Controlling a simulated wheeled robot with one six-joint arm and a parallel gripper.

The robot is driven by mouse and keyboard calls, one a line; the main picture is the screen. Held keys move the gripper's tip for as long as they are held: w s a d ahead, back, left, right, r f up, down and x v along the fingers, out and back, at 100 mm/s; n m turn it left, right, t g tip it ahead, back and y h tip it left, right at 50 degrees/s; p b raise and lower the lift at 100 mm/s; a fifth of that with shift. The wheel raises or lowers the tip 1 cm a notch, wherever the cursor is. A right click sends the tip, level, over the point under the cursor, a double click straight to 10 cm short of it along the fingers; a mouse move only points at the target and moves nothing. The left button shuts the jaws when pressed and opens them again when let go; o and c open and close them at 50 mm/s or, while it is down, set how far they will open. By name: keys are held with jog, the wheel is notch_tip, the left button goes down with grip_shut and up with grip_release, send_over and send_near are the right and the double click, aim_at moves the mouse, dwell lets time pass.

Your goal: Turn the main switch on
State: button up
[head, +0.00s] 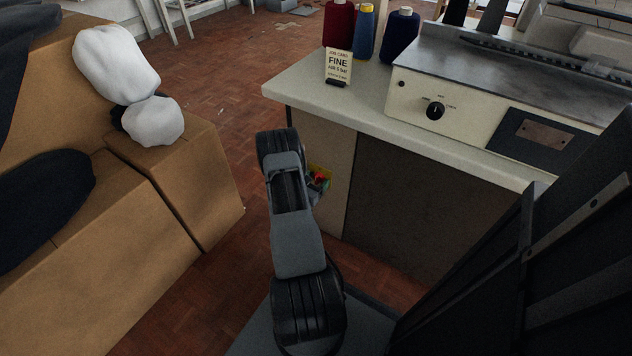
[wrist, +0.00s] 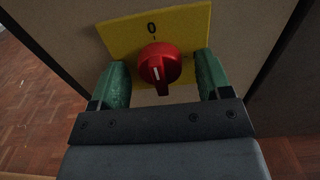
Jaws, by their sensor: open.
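The main switch is a red rotary knob (wrist: 159,66) on a yellow plate (wrist: 120,37) fixed to the side panel of the bench. The plate carries a "0" above the knob. The knob has a white line on its face, and its grip bar runs roughly up and down in the wrist view. My gripper (wrist: 162,64) is open, with one green finger on each side of the knob. I cannot tell whether either finger touches it. In the head view the red knob (head: 319,175) shows in part beside my arm, which hides most of my gripper.
The bench (head: 315,93) carries a machine (head: 470,92) with a black dial, a job card (head: 338,66) and thread spools (head: 367,32). Cardboard boxes (head: 190,185) with white bundles stand at the left. Bare parquet floor lies between the boxes and the bench.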

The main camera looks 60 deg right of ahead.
jog(key=shift+c, duration=0.3)
jog(key=c, duration=0.9)
jog(key=shift+o, duration=0.2)
jog(key=shift+m, duration=0.3)
jog(key=m+b, duration=0.2)
jog(key=m, duration=0.2)
jog(key=shift+f, duration=0.1)
jog(key=m+b, duration=0.2)
jog(key=m, duration=0.3)
jog(key=m+b, duration=0.3)
jog(key=m, duration=0.2)
jog(key=shift+m+b, duration=1.25)
jog(key=shift+m, duration=0.35)
